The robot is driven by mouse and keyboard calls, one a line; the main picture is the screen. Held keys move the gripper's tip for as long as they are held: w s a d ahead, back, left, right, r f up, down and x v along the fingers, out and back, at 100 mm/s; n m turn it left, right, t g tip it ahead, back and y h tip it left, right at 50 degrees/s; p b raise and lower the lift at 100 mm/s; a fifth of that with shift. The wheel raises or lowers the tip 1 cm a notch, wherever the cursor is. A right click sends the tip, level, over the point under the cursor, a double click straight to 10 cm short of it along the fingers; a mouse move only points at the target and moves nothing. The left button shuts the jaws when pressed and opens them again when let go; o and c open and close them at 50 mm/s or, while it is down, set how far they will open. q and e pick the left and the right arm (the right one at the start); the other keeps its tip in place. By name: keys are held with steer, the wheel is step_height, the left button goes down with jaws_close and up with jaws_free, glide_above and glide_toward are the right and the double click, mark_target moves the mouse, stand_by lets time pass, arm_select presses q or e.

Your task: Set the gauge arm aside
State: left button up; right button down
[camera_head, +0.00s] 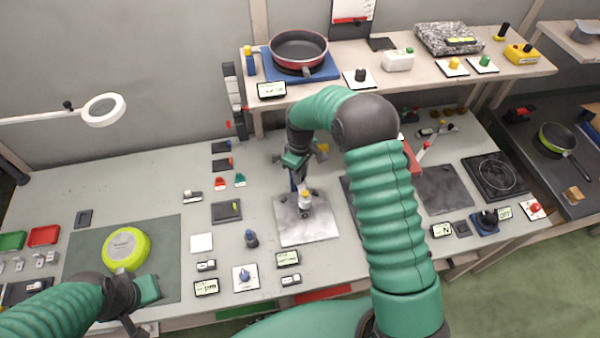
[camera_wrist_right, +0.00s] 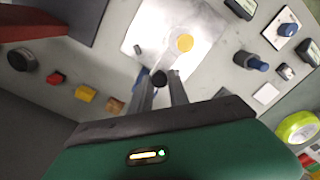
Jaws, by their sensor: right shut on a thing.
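The gauge arm appears to be the small upright piece with a yellow part (camera_head: 304,199) over the square metal plate (camera_head: 292,231). My right gripper (camera_head: 298,182) reaches down above the plate, partly hidden by my arm. In the right wrist view its two fingers (camera_wrist_right: 161,88) are closed around a dark round knob (camera_wrist_right: 159,78), which seems to belong to the gauge arm. A yellow disc (camera_wrist_right: 185,42) shows just beyond the knob, over the plate (camera_wrist_right: 150,22).
A red pan (camera_head: 299,49) sits on a blue stand on the raised shelf. Switches and small displays (camera_head: 288,259) stand around the plate. Bare table (camera_head: 150,195) lies at the back left.

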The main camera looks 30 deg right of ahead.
steer(key=shift+w+d+r, duration=0.15)
steer(key=shift+d+r, duration=0.05)
arm_select(q)
steer(key=shift+s+d, duration=0.1)
steer(key=shift+d, duration=0.1)
steer(key=shift+a, duration=0.2)
arm_select(e)
steer(key=shift+a+r, duration=0.1)
